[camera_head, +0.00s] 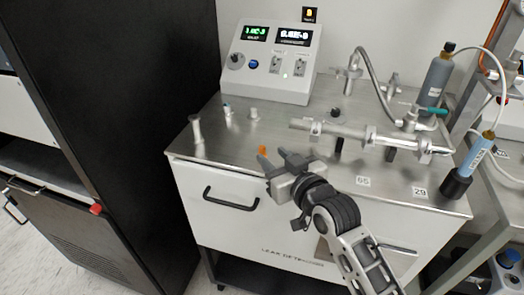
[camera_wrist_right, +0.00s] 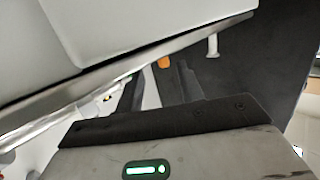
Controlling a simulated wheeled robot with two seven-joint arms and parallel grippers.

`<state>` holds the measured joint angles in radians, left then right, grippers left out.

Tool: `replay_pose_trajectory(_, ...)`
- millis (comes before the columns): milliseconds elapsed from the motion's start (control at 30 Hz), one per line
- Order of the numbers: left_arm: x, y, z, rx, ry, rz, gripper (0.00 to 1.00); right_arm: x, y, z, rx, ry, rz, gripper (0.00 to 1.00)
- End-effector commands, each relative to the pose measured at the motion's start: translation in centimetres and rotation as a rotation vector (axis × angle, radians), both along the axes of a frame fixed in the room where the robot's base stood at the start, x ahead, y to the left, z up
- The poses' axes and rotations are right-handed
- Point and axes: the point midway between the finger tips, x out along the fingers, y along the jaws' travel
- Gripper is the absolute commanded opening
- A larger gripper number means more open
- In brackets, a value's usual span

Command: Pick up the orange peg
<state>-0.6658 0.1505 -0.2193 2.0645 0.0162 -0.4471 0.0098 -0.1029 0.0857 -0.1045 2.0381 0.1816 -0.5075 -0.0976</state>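The orange peg (camera_head: 263,151) shows as a small orange tip at the front edge of the metal cart top, right by the fingers of my right gripper. It also shows in the right wrist view (camera_wrist_right: 163,62), near the fingertips and between the two dark fingers. My right gripper (camera_head: 275,160) is open, with a gap between its fingers; the fingers also show in the wrist view (camera_wrist_right: 160,72). I cannot tell whether either finger touches the peg. The peg's lower part is hidden or unclear. My left gripper is in neither view.
The metal cart top (camera_head: 235,145) carries a silver post (camera_head: 196,130) at left, small fittings behind it, and a control box (camera_head: 270,62) at the back. A metal pipe assembly (camera_head: 345,132) lies right of my gripper. A blue cylinder (camera_head: 476,155) stands at the right corner.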

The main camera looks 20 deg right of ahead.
Motion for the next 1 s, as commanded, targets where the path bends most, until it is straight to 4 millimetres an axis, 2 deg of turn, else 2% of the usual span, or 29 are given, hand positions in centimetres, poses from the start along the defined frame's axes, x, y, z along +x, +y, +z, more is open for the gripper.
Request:
replay_pose_trajectory(167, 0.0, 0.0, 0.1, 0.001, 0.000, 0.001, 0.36, 1.3, 0.5, -0.3, 0.002, -0.001, 0.001, 0.38)
replay_pose_trajectory(400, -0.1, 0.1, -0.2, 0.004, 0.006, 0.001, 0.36, 4.5, 1.4, -1.1, 0.000, -0.001, 0.001, 0.38)
replay_pose_trajectory(700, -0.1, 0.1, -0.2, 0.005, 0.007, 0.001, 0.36, 5.1, 1.5, -1.3, 0.000, 0.000, 0.001, 0.38)
replay_pose_trajectory(733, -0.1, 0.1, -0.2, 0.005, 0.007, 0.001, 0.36, 5.1, 1.5, -1.3, 0.000, 0.000, 0.001, 0.35)
replay_pose_trajectory(800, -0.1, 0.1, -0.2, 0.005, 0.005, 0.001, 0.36, 5.1, 1.5, -1.3, 0.000, 0.000, 0.001, 0.15)
replay_pose_trajectory(867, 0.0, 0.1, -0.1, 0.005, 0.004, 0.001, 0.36, 5.1, 1.5, -1.3, 0.000, 0.000, 0.001, 0.00)
replay_pose_trajectory(1000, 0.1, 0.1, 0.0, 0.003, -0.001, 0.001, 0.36, 5.1, 1.5, -1.3, 0.000, 0.000, 0.001, 0.00)
